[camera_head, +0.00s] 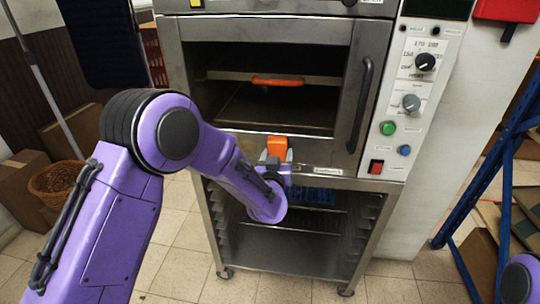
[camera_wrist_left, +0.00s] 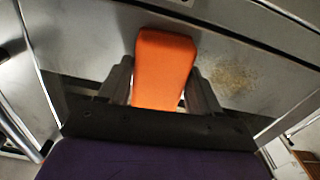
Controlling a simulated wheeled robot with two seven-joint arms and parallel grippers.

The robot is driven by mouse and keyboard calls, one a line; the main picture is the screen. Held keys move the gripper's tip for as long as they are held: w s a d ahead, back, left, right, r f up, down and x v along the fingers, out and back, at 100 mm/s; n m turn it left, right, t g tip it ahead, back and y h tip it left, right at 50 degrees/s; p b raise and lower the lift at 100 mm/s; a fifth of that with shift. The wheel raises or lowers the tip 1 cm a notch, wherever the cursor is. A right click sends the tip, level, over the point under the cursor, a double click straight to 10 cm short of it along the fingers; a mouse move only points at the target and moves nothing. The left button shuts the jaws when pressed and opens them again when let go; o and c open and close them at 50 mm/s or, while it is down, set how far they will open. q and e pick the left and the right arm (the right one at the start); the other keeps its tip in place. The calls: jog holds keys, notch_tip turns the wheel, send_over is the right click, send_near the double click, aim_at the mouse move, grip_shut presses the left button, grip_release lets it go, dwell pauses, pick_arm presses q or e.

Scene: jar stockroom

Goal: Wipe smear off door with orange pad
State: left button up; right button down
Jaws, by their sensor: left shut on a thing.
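My left gripper (camera_head: 276,157) is shut on the orange pad (camera_head: 277,145), in front of the lower frame of the oven door (camera_head: 240,143). The pad (camera_wrist_left: 164,68) shows between the two fingers in the left wrist view, its far end close to the metal door. I cannot tell whether it touches the door. A brownish, speckled smear (camera_wrist_left: 232,76) is on the metal just right of the pad in the wrist view. My right gripper is not in view.
The dark door handle (camera_head: 360,105) stands upright at the door's right side, beside a control panel (camera_head: 412,90). An orange object (camera_head: 278,82) shows in the oven window. An open steel stand (camera_head: 290,250) is below. A blue rack (camera_head: 505,170) is at right, a basket (camera_head: 55,178) at left.

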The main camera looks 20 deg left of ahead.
aim_at(252, 145)
pick_arm(q)
jog(key=shift+s+a+r, duration=0.1)
jog(key=shift+s+a, duration=0.2)
jog(key=shift+a, duration=1.05)
jog(key=shift+s+a+f, duration=0.1)
jog(key=shift+s+a, duration=0.2)
jog(key=shift+a, duration=1.05)
jog(key=shift+s+a+r, duration=0.1)
jog(key=shift+s+a, duration=0.2)
jog(key=shift+a, duration=1.05)
jog(key=s+a, duration=0.1)
jog(key=a, duration=0.6)
jog(key=shift+s, duration=0.35)
jog(key=v, duration=0.6)
jog(key=shift+s+d, duration=0.1)
jog(key=v, duration=0.2)
jog(key=shift+s, duration=0.35)
